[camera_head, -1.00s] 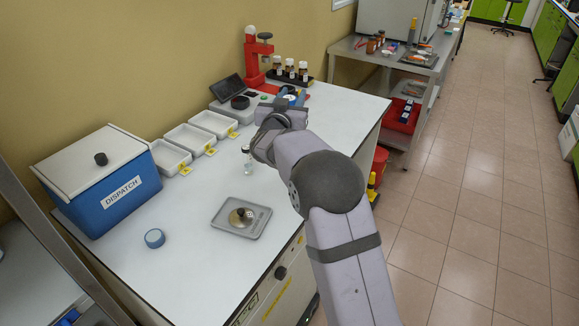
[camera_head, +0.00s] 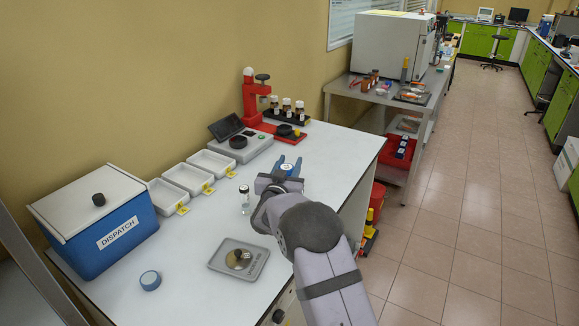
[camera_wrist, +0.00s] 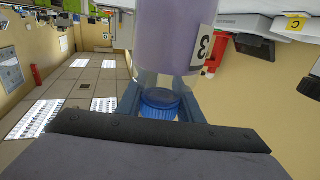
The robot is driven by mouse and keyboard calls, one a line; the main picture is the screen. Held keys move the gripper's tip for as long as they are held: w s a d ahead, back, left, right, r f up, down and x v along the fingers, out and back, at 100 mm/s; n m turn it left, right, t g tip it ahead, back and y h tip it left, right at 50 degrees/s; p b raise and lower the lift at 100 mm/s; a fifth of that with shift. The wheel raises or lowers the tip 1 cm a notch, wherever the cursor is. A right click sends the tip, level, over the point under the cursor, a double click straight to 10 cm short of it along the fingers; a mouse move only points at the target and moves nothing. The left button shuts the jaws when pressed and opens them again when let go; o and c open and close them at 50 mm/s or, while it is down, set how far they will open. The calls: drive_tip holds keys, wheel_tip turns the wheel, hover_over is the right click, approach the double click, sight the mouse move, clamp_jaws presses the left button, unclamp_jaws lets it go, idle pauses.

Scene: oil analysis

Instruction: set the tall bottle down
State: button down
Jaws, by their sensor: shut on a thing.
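My gripper (camera_head: 288,164) is over the white bench, right of the balance. It is shut on the tall bottle, a clear bottle with purple contents, a blue cap and a label reading 3. The bottle (camera_wrist: 172,35) fills the upper middle of the wrist view, which looks upside down, with its cap (camera_wrist: 160,98) between the blue fingers (camera_wrist: 160,105). In the head view the gripper and arm hide most of the bottle. I cannot tell whether its base touches the bench.
The balance (camera_head: 247,153), red stand (camera_head: 251,100) and brown bottles (camera_head: 287,106) are behind. White bins (camera_head: 187,179) and the dispatch box (camera_head: 100,222) stand left. Bench right of the gripper is clear (camera_head: 340,155).

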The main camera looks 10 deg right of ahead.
drive_tip(key=shift+f, duration=0.4)
drive_tip(key=shift+f, duration=0.2)
drive_tip(key=c, duration=1.2)
unclamp_jaws()
drive_tip(key=shift+r, duration=0.15)
drive_tip(key=b+v, duration=0.2)
drive_tip(key=v, duration=1)
